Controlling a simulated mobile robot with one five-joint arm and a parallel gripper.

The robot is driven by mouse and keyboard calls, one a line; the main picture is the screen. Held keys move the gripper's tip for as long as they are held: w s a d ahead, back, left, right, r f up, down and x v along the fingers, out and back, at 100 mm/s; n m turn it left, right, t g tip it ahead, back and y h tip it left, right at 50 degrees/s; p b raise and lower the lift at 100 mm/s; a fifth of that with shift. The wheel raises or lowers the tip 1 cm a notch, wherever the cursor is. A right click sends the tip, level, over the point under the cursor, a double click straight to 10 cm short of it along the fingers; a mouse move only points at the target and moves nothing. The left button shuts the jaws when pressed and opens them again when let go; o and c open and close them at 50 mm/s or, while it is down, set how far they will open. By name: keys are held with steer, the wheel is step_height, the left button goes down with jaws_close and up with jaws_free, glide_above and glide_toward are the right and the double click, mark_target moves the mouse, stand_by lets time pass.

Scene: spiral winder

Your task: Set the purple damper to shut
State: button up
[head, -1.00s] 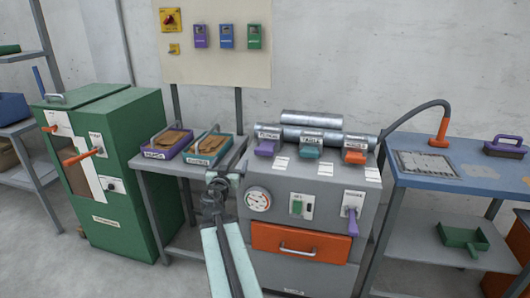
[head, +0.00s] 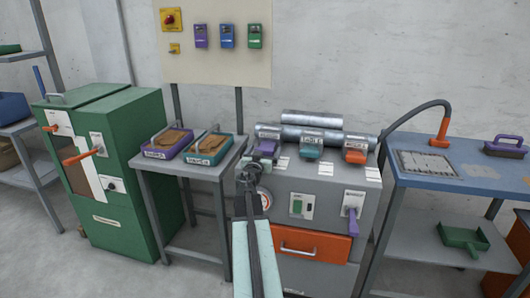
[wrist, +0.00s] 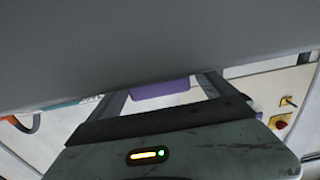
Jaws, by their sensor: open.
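The purple damper (head: 265,147) is the leftmost of three handles on top of the grey machine, under a small white label. My gripper (head: 251,168) is open and empty, just in front of and slightly below this handle in the head view. In the wrist view a purple surface (wrist: 160,88) shows between the two dark fingers, apparently the damper handle. I cannot tell whether the fingers touch it. A large grey surface fills the top of the wrist view and hides part of the scene.
A teal handle (head: 312,151) and an orange handle (head: 355,156) stand to the right of the purple one. A round gauge (head: 265,199), partly hidden by my arm, and another purple lever (head: 352,222) are on the front. Two trays sit on the side table (head: 190,169) at left.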

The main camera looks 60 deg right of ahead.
jaws_close()
steer(key=shift+x, duration=1.5)
steer(key=shift+a+r, duration=0.1)
jaws_free()
steer(key=v, duration=0.7)
steer(key=shift+s+a, duration=0.1)
steer(key=shift+a, duration=0.3)
